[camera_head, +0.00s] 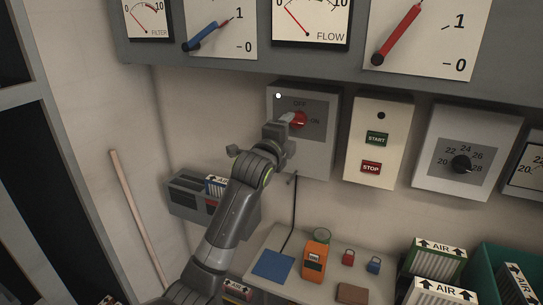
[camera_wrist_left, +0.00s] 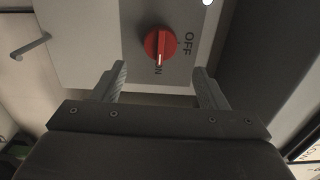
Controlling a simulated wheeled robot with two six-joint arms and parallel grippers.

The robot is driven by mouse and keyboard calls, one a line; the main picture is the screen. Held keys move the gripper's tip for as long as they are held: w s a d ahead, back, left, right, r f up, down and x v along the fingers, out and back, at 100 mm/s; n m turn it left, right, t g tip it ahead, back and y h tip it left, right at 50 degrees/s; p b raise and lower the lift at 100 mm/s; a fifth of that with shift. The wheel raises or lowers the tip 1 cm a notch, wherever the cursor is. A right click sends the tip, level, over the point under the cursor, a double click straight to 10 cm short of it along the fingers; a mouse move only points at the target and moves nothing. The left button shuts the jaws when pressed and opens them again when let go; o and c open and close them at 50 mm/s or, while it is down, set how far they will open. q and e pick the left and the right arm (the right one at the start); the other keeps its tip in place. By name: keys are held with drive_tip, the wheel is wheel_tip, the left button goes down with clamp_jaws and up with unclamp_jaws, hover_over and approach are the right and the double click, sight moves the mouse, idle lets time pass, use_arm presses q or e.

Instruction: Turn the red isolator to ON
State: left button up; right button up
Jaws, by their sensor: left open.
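The red isolator (camera_head: 298,119) is a round red knob on a grey plate, set in a pale wall box with OFF above it and ON to its right. My right gripper is not in view.
A START/STOP panel (camera_head: 376,150) and a dial box (camera_head: 463,181) are to the right. A meter cabinet (camera_head: 250,60) with blue and red levers overhangs above. A shelf (camera_head: 255,245) below holds an orange device (camera_head: 315,260) and padlocks. A grey wall holder (camera_head: 185,192) is at left.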

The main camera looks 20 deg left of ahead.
use_arm(q)
drive_tip(key=s+b, duration=0.2)
drive_tip(key=s, duration=0.8)
drive_tip(key=shift+a+b, duration=0.2)
drive_tip(key=shift+b, duration=0.15)
